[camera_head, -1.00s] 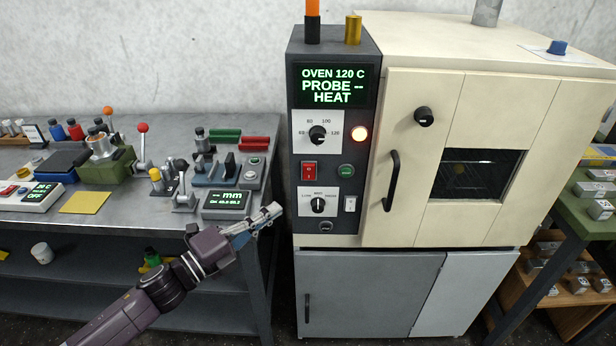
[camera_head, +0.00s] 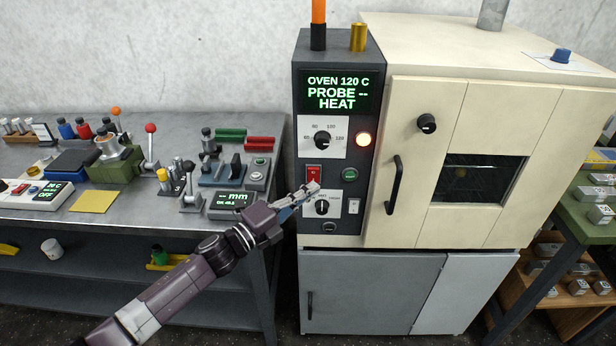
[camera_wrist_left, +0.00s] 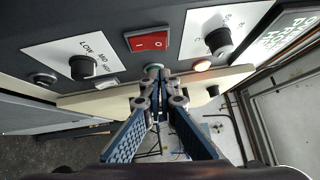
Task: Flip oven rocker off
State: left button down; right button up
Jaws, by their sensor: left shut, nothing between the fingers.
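The oven's red rocker switch (camera_head: 313,171) is on the dark control panel, left of a green button (camera_head: 350,175). It also shows in the left wrist view (camera_wrist_left: 147,41), with white marks on its face. The oven display (camera_head: 338,93) reads "OVEN 120 C PROBE -- HEAT", and an amber lamp (camera_head: 363,139) is lit. My left gripper (camera_head: 313,188) is shut and empty, with its fingertips just below the rocker in the head view. In the left wrist view its fingertips (camera_wrist_left: 159,82) appear below the rocker. I cannot tell whether they touch the panel. My right gripper is out of view.
A temperature knob (camera_head: 322,140) is above the rocker and a mode knob (camera_head: 322,207) below it. A small white switch (camera_head: 354,207) is at the lower right. The oven door handle (camera_head: 394,185) stands out to the right. A cluttered metal bench (camera_head: 130,205) is at the left.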

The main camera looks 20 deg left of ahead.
aim_at(318, 173)
pick_arm(q)
jog(key=shift+w+a+r+p, duration=0.15)
jog(key=shift+w+a, duration=0.2)
jog(key=shift+w, duration=0.45)
jog(key=shift+w+a+r+p, duration=0.15)
jog(key=shift+w+a, duration=0.15)
jog(key=shift+w, duration=0.5)
jog(key=shift+f, duration=0.1)
jog(key=shift+w+r+g+p, duration=0.3)
jog(key=shift+r+p, duration=0.15)
jog(key=shift+p, duration=0.65)
jog(key=shift+s+f+n, duration=0.1)
jog(key=shift+f+n, duration=0.2)
jog(key=shift+f, duration=0.05)
